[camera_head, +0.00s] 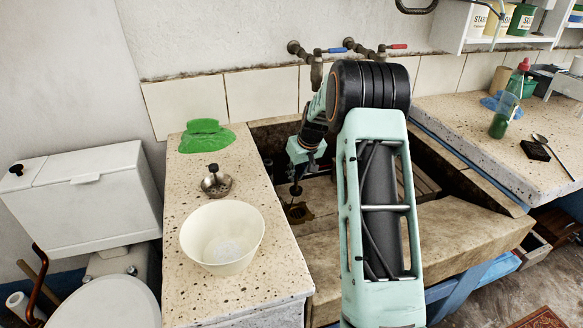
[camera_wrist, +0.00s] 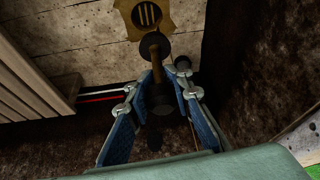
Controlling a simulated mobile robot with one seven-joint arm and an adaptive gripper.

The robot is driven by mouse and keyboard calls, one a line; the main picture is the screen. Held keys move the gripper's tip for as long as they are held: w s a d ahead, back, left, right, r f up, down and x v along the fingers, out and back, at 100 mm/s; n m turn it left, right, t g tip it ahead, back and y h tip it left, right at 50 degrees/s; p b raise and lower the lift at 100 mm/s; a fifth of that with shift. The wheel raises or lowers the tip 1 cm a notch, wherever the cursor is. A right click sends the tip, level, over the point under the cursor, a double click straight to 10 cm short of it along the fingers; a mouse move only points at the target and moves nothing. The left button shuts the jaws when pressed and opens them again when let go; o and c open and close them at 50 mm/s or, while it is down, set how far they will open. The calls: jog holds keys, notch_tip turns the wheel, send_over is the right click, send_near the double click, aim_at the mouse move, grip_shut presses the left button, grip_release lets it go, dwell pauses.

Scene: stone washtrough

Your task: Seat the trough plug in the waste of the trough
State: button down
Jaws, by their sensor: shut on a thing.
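The trough plug (camera_wrist: 155,45) is a dark disc on a brass-coloured stem with a dark knob. My gripper (camera_wrist: 161,92) is shut on its knob end, and the disc end points away from the fingers. The waste (camera_wrist: 146,14), a slotted round opening in a ragged brass-coloured plate, shows just beyond the plug in the wrist view. In the head view my gripper (camera_head: 297,172) is inside the left end of the stone trough (camera_head: 470,217), with the plug (camera_head: 296,190) hanging above the waste (camera_head: 299,213). The plug looks apart from the waste.
The left counter holds a cream bowl (camera_head: 222,237), a metal strainer with a black knob (camera_head: 215,182) and a green cloth (camera_head: 206,136). Taps (camera_head: 316,65) stand behind the trough. A green bottle (camera_head: 505,110) stands on the right counter. Trough walls stand close around my gripper.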

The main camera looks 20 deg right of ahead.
jog(key=shift+w+d+f, duration=0.15)
jog(key=shift+d+f, duration=0.05)
jog(key=shift+f, duration=0.3)
jog(key=shift+w+d+f, duration=0.15)
jog(key=shift+f, duration=0.3)
jog(key=shift+f+b, duration=2.45)
jog(key=shift+f, duration=1.5)
jog(key=shift+f+b, duration=0.7)
jog(key=shift+f, duration=0.2)
jog(key=c, duration=1.6)
grip_release()
jog(key=shift+s, duration=0.1)
jog(key=shift+o, duration=0.3)
jog(key=o, duration=0.7)
jog(key=shift+r, duration=0.1)
jog(key=shift+r+p, duration=2.8)
jog(key=shift+r, duration=2.1)
